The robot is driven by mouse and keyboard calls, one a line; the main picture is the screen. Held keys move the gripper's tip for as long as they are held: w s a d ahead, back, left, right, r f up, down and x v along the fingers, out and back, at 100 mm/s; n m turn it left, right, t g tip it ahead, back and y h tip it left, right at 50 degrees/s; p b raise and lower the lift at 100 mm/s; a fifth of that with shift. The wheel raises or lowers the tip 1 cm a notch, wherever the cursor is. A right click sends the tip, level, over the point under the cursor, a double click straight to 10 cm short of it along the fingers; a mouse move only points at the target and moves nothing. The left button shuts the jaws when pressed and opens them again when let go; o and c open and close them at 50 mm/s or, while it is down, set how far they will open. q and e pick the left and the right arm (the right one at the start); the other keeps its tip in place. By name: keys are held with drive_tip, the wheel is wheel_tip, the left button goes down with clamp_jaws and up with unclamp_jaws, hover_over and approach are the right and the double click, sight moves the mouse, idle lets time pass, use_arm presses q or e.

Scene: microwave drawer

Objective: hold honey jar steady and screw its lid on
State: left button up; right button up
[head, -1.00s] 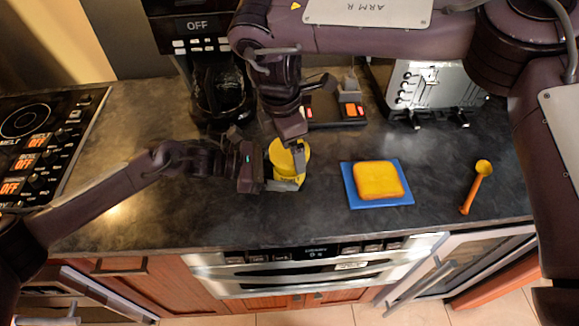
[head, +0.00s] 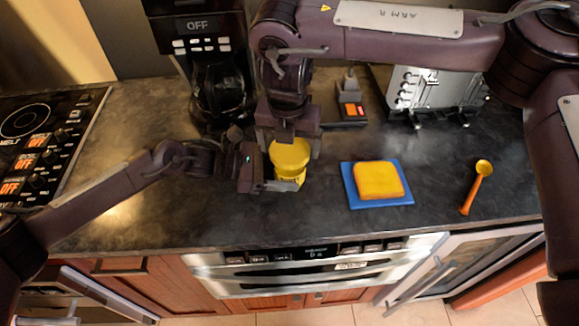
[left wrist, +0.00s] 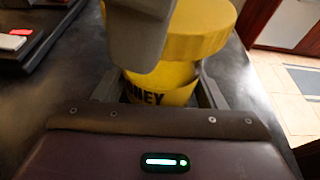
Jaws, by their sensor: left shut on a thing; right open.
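The yellow honey jar (head: 290,181) stands upright on the dark counter, left of centre in the head view. Its label also shows in the left wrist view (left wrist: 165,97). The wide yellow lid (head: 289,155) sits on top of the jar; I cannot tell how tightly it is seated. It fills the upper middle of the left wrist view (left wrist: 200,28). My left gripper (head: 279,184) is shut on the jar body from the left. My right gripper (head: 291,143) is open just above the lid, fingers pointing down. One grey finger hides part of the lid in the left wrist view.
A blue board (head: 355,195) with a yellow slice (head: 378,180) lies right of the jar, and an orange-handled spoon (head: 474,195) further right. A coffee maker (head: 215,85) and a toaster (head: 430,92) stand behind. Bare counter lies between jar and board.

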drive_tip(key=n, duration=0.6)
drive_tip(key=shift+y, duration=0.4)
drive_tip(key=c, duration=0.9)
drive_tip(key=m, duration=0.4)
drive_tip(key=shift+h, duration=0.3)
drive_tip(key=m, duration=0.5)
drive_tip(key=m+h, duration=0.1)
drive_tip(key=m, duration=0.4)
drive_tip(key=shift+g, duration=0.3)
drive_tip(key=m, duration=0.4)
drive_tip(key=shift+g, duration=0.3)
drive_tip(key=o, duration=0.9)
